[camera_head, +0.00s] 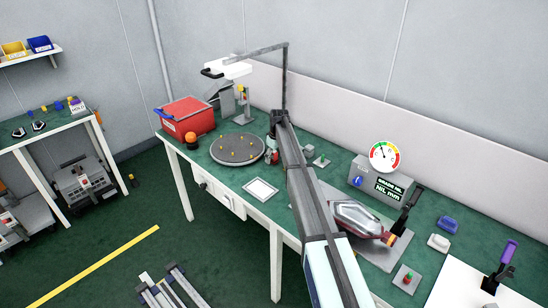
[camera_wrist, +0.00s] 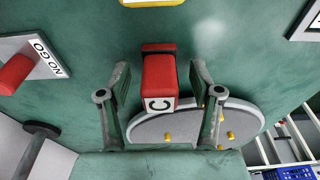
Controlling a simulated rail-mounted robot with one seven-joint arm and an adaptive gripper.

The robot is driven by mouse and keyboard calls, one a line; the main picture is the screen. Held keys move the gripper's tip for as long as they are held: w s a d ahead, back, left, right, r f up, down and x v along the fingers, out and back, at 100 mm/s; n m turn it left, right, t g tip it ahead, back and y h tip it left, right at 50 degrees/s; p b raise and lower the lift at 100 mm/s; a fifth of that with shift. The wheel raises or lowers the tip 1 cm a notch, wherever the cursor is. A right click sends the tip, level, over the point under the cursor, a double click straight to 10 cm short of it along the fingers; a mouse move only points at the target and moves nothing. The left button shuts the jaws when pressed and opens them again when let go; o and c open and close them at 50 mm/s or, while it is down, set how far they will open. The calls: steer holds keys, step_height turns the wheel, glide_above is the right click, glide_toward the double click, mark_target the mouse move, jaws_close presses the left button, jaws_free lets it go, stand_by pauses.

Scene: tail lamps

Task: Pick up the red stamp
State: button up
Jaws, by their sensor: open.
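A red block with a white face marked "C" (camera_wrist: 160,80), which looks like the red stamp, stands on the green bench top in the wrist view. My gripper (camera_wrist: 160,92) is open, with one finger on each side of the block. Small gaps show between the fingers and the block, and I cannot tell how deep the fingers reach around it. In the head view my gripper (camera_head: 272,150) is low over the bench, just right of the round grey plate, and a bit of red shows beside it. My arm hides part of that area.
The round grey plate with yellow pegs (camera_head: 237,149) is close beside the gripper. A red box (camera_head: 185,118) and an orange ball are further left. A "NO GO" plate (camera_wrist: 40,52) with a red cylinder is at left in the wrist view.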

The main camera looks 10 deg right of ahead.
jaws_close()
steer(key=shift+r, duration=0.1)
step_height(320, 180, up, 20)
steer(key=b, duration=0.4)
stand_by(0.3)
steer(key=c, duration=1)
jaws_free()
steer(key=shift+r, duration=0.1)
